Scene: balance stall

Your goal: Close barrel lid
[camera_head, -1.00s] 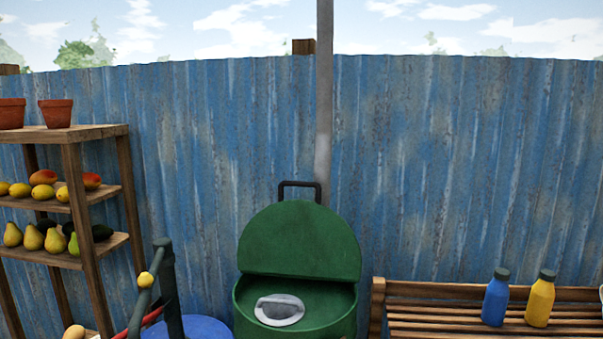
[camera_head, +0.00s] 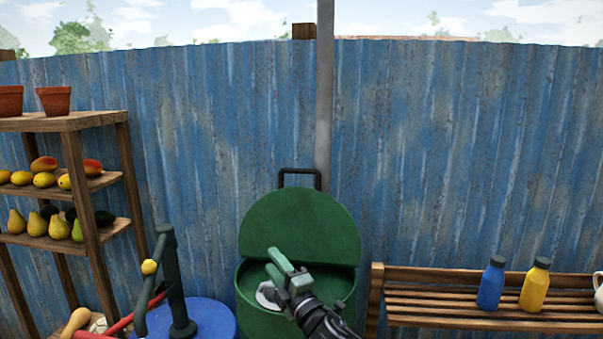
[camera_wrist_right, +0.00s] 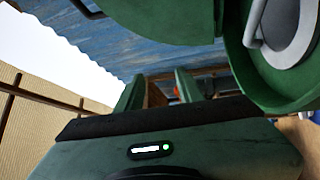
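The green barrel (camera_head: 258,318) stands in front of the fence. Its green lid (camera_head: 300,226) is raised at the back with a dark handle (camera_head: 299,172) on top. A grey round piece with a handle lies inside the opening; it also shows in the right wrist view (camera_wrist_right: 291,32). My right gripper (camera_head: 280,268) is in front of the barrel opening, below the lid. In the right wrist view its two green fingers (camera_wrist_right: 158,88) stand apart with nothing between them. The lid and barrel lie at upper right there. My left gripper is not in view.
A blue drum (camera_head: 212,318) with a dark pump (camera_head: 172,280) stands left of the barrel. A wooden shelf (camera_head: 75,122) with fruit and pots is further left. A wooden bench (camera_head: 430,307) with blue (camera_head: 491,286) and yellow (camera_head: 535,287) bottles is right.

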